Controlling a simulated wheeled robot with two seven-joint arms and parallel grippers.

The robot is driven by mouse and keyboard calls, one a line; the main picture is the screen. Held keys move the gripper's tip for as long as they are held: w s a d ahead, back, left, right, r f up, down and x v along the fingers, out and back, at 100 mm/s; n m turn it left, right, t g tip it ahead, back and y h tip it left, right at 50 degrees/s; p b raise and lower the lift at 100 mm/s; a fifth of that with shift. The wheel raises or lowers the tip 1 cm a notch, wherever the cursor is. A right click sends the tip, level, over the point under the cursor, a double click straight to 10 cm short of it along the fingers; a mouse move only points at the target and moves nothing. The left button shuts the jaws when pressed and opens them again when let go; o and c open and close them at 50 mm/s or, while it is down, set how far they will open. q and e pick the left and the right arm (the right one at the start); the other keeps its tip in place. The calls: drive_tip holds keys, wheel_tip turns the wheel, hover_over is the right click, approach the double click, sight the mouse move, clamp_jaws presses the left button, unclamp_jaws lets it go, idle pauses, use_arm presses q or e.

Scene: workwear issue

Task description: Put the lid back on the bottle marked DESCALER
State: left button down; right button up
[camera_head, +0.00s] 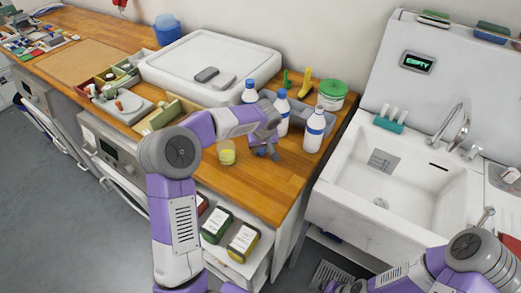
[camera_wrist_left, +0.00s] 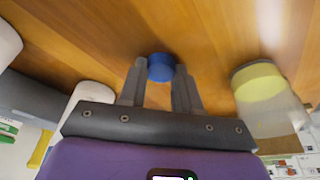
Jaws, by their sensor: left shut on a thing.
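My left gripper (camera_head: 265,150) is low over the front part of the wooden counter. In the left wrist view its two fingers (camera_wrist_left: 160,85) are shut on a small round blue lid (camera_wrist_left: 160,67). Three white bottles with blue labels stand behind and right of it: a back one (camera_head: 250,92), a middle one (camera_head: 282,112) partly hidden by the gripper, and a right one (camera_head: 315,132). I cannot read which is marked DESCALER. My right gripper (camera_head: 345,287) is at the bottom edge, partly cut off; its jaws are unclear.
A cup with yellow contents (camera_head: 227,153) stands close left of the left gripper, also in the left wrist view (camera_wrist_left: 262,85). A green-lidded tub (camera_head: 332,95) and a yellow object (camera_head: 305,82) are behind the bottles. The sink (camera_head: 400,175) is right. Bare counter (camera_head: 265,195) lies in front.

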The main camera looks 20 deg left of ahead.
sight(260, 151)
use_arm(q)
drive_tip(key=shift+r, duration=0.1)
wheel_tip(260, 151, up, 10)
drive_tip(key=p, duration=0.2)
use_arm(e)
wheel_tip(260, 151, up, 2)
drive_tip(key=shift+r, duration=0.1)
use_arm(q)
drive_tip(key=shift+s, duration=0.1)
use_arm(e)
drive_tip(key=shift+s, duration=0.1)
